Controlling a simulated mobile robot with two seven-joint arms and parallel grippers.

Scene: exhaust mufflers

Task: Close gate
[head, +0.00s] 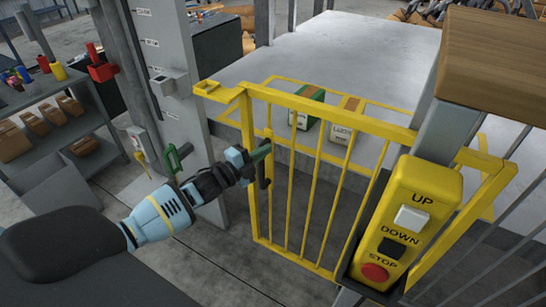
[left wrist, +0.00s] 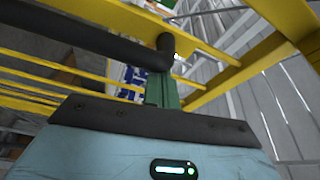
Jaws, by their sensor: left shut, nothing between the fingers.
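The yellow barred gate (head: 325,128) stands upright in the middle of the head view. Its left upright is near a yellow bracket (head: 215,92) on the grey post; I cannot tell whether they touch. A black handle (head: 265,172) is on the gate's left side. My left gripper (head: 261,152) is shut and empty, its green fingertips at the upper part of this handle. In the left wrist view the green fingers (left wrist: 165,92) are together beside the bent end of the black handle (left wrist: 90,42). Contact is unclear. My right gripper is not in view.
A yellow control box (head: 410,225) with UP, DOWN and STOP buttons is at the right. Boxes (head: 343,125) are beyond the gate. A grey post (head: 178,90) and a shelf with goods (head: 50,120) are at the left.

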